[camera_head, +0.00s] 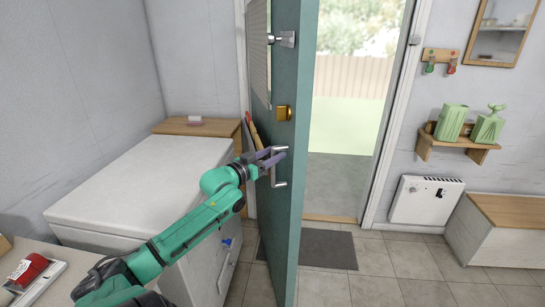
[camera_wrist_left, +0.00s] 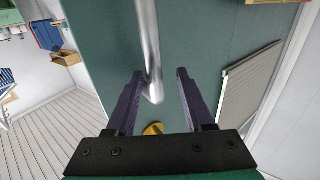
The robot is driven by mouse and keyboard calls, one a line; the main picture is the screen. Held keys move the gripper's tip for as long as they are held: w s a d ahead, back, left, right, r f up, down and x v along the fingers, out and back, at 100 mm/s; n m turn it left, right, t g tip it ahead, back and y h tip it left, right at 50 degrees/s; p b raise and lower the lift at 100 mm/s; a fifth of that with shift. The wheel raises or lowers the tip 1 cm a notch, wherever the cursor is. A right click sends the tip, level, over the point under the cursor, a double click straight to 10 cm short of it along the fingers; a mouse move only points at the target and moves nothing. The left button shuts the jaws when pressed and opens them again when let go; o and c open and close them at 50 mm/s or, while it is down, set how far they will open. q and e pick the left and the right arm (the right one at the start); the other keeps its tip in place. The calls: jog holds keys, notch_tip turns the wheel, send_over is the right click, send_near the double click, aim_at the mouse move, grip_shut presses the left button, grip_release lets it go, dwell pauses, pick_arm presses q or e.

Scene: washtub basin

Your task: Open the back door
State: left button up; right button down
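The teal back door (camera_head: 309,120) stands ajar, seen nearly edge-on in the head view, with the open doorway to its right. A silver bar handle (camera_head: 279,183) is on its left face, below a brass lock (camera_head: 283,113). My left gripper (camera_head: 277,156) is at the handle with purple fingers apart. In the left wrist view, the handle (camera_wrist_left: 150,45) reaches between the open fingers of my left gripper (camera_wrist_left: 160,75), closer to the left finger. Whether a finger touches it, I cannot tell. My right gripper is not in view.
A white chest-like unit (camera_head: 140,180) stands left of the door under my left arm. A dark mat (camera_head: 326,249) lies on the tiled floor by the threshold. A wooden-topped bench (camera_head: 500,235) and white wall heater (camera_head: 425,201) are at right. The floor between is clear.

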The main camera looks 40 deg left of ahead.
pick_arm(q)
jog(key=shift+f, duration=0.15)
jog(key=shift+d, duration=0.1)
jog(key=s+p, duration=0.2)
jog(key=s, duration=1.2)
jog(key=shift+s+d, duration=0.25)
jog(key=shift+d, duration=0.05)
